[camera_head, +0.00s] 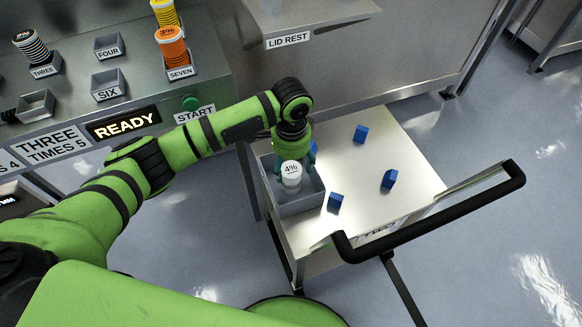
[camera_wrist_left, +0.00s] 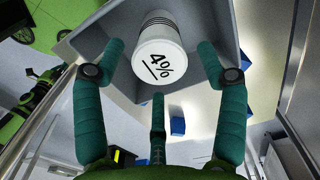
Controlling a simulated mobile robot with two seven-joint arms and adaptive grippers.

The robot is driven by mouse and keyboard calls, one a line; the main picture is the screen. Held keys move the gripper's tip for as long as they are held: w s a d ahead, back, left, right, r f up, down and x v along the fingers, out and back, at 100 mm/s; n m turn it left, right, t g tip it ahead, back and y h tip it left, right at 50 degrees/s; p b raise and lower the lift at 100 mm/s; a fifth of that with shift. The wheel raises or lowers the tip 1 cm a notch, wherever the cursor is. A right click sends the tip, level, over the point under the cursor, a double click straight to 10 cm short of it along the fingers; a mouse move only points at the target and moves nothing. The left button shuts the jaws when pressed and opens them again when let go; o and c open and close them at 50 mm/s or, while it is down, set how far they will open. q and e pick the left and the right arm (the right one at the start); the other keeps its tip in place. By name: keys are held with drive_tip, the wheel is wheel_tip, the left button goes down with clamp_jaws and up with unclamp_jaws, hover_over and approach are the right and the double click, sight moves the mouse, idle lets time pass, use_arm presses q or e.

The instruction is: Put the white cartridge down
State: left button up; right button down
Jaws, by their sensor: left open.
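The white cartridge (camera_head: 291,176), marked 4% on its top, stands in a grey bin (camera_head: 302,203) on the trolley. In the left wrist view the cartridge (camera_wrist_left: 158,58) shows its white lid and dark bands, inside the bin walls (camera_wrist_left: 92,40). My left gripper (camera_head: 294,160) is over the bin at the cartridge. In the left wrist view its teal fingers (camera_wrist_left: 160,75) are spread open on both sides of the cartridge, with gaps between. The cartridge's lower part is hidden in the head view. My right gripper is not in view.
The steel trolley (camera_head: 400,165) holds several blue blocks, one of them (camera_head: 389,179) right of the bin; its black handle (camera_head: 440,222) is in front. Behind left is a panel with numbered holders, an orange cartridge (camera_head: 171,46) at SEVEN, a green START button (camera_head: 190,103) and a READY display (camera_head: 123,123).

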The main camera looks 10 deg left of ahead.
use_arm(q)
wheel_tip(320, 180, up, 10)
drive_tip(key=shift+f, duration=0.2)
